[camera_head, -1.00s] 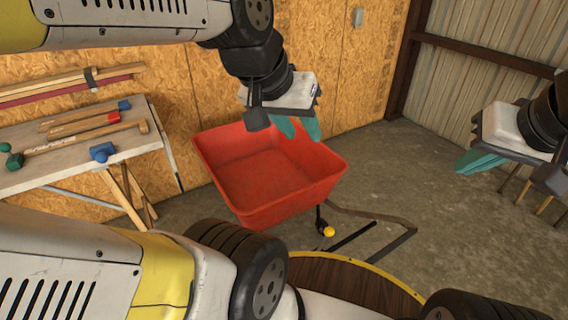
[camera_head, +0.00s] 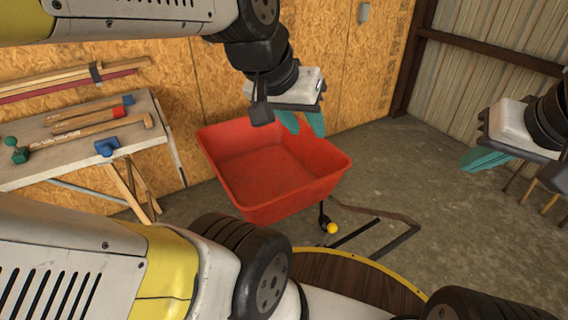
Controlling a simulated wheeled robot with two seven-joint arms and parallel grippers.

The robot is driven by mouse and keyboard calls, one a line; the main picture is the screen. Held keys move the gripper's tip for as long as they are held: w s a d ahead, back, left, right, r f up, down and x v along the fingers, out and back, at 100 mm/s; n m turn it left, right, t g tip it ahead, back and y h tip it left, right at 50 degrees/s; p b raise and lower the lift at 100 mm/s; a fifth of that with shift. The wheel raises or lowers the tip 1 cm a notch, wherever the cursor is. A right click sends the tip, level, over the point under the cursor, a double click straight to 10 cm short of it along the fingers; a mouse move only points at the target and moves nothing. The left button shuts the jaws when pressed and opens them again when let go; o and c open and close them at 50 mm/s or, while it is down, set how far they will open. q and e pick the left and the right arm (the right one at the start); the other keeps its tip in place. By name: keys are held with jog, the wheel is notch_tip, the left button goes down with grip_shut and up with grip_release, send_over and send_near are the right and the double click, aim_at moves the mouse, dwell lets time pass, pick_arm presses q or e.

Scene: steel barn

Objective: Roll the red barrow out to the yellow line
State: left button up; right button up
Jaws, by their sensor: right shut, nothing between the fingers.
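The red barrow (camera_head: 270,182) stands on the concrete floor in the middle of the view, its tray empty. A dark frame (camera_head: 385,222) of bent bars lies low at its right. My right gripper (camera_head: 487,160) is shut and empty at the right, clear of the barrow. No yellow line shows on the floor.
A workbench (camera_head: 80,145) with several mallets stands at the left by the wooden wall. A yellow ball (camera_head: 332,228) on a dark stem is below the barrow's front right. Wooden-legged stools (camera_head: 550,190) stand at the right edge. Floor right of the barrow is mostly open.

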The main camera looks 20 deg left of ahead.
jog(key=o, duration=1)
jog(key=shift+c, duration=0.2)
jog(key=g+y, duration=0.4)
jog(key=g, duration=0.3)
send_over(392, 247)
jog(key=s+d, duration=0.2)
jog(key=d, duration=0.1)
notch_tip(392, 247, down, 19)
jog(key=f+m+t+y, duration=0.1)
jog(key=f+y, duration=0.2)
jog(key=f, duration=0.8)
jog(key=f+m+t+y, duration=0.1)
jog(key=f+t+y, duration=0.1)
jog(key=f, duration=1)
jog(key=w+d+f+m+t+y, duration=0.1)
jog(key=f+y, duration=0.3)
jog(key=f, duration=0.8)
jog(key=shift+w+d+f+m+t, duration=0.1)
jog(key=shift+f+m+t, duration=0.15)
jog(key=shift+m, duration=0.35)
jog(key=x, duration=0.8)
jog(key=shift+f, duration=0.35)
jog(key=shift+t, duration=0.25)
grip_shut()
